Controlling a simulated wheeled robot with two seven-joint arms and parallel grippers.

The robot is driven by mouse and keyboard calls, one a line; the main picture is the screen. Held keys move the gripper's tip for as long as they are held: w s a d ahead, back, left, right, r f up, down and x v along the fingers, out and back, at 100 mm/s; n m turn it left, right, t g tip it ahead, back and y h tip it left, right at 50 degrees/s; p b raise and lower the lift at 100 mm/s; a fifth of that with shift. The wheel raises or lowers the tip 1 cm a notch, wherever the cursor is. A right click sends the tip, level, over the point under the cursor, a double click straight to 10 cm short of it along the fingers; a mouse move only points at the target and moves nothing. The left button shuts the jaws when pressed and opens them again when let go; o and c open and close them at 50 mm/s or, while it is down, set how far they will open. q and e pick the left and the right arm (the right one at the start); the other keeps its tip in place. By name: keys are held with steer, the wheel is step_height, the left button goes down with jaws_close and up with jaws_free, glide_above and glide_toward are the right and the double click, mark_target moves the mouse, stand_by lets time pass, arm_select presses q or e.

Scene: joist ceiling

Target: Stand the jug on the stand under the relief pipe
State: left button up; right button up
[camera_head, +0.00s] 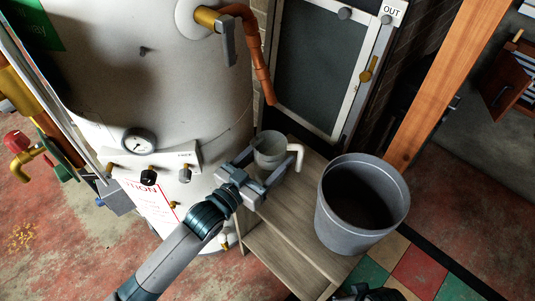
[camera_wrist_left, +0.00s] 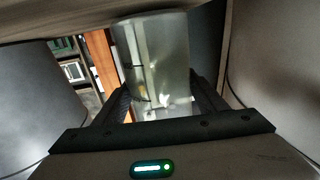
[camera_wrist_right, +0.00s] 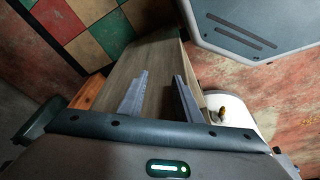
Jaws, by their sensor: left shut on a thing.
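The jug (camera_head: 270,148) is pale and translucent with a white handle on its right side. My left gripper (camera_head: 262,170) is shut on it, and the jug looks upright. In the left wrist view the jug (camera_wrist_left: 155,55) sits between the fingers. The relief pipe (camera_head: 262,75) is copper, and its lower end hangs just above the jug in the picture. The wooden stand (camera_head: 285,228) lies below; I cannot tell whether the jug touches it. My right gripper (camera_wrist_right: 162,85) is open and empty, with wood showing between its fingers.
A grey bucket (camera_head: 335,215) stands on the stand's near right part. A large pale tank (camera_head: 165,90) with a gauge (camera_head: 139,141) and small taps rises on the left. A framed dark panel (camera_head: 315,70) is behind. A wooden post (camera_head: 440,80) stands to the right.

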arm_select(q)
steer(key=shift+f, duration=0.25)
steer(key=o, duration=1.2)
steer(key=shift+o, duration=0.2)
steer(key=shift+r, duration=0.1)
steer(key=shift+a, duration=0.1)
steer(key=v, duration=1.1)
steer(key=shift+s+a, duration=0.2)
steer(key=shift+s, duration=0.2)
steer(key=shift+r, duration=0.1)
